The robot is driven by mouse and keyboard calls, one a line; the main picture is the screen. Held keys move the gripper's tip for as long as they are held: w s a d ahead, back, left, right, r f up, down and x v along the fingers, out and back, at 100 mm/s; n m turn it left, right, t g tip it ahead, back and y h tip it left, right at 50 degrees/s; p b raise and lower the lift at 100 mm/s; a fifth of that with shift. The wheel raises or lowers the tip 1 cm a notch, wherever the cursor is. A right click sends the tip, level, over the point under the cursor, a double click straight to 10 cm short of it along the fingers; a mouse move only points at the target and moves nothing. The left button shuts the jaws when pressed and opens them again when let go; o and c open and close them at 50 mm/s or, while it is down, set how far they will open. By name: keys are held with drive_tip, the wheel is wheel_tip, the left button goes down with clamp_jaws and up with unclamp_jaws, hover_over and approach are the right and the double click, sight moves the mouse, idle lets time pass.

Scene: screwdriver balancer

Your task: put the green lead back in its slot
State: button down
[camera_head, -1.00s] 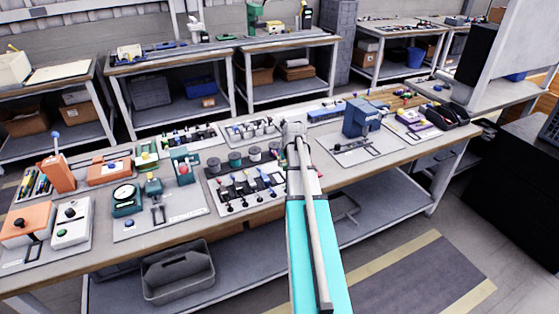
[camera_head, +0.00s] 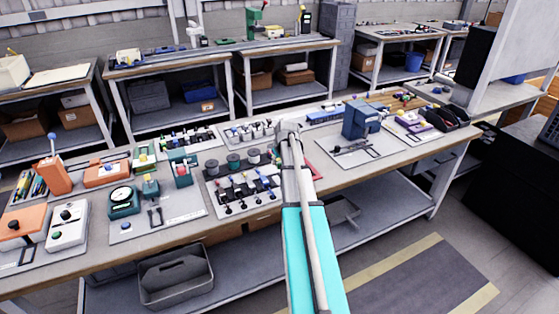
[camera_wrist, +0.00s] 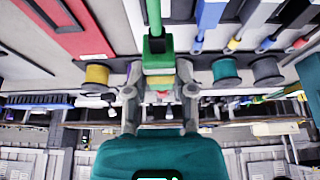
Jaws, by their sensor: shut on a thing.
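The green lead (camera_wrist: 159,50) shows in the wrist view as a green block with a green strand running up to the top edge. My gripper (camera_wrist: 159,84) is shut on it, with one grey finger on each side. In the head view my gripper (camera_head: 289,127) is over the workbench, and my own arm hides the lead. I cannot pick out the lead's slot in either view.
In the wrist view, a yellow spool (camera_wrist: 96,76) is left of the lead, with a teal spool (camera_wrist: 226,71) and a grey spool (camera_wrist: 265,70) to its right. A red panel (camera_wrist: 68,30) is at upper left. A blue machine (camera_head: 360,119) stands on the bench.

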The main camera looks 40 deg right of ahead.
sight(277, 179)
drive_tip(key=shift+f+b, duration=3.1)
drive_tip(key=shift+f, duration=0.25)
drive_tip(key=shift+f+b, duration=0.6)
drive_tip(key=shift+c, duration=1.9)
unclamp_jaws()
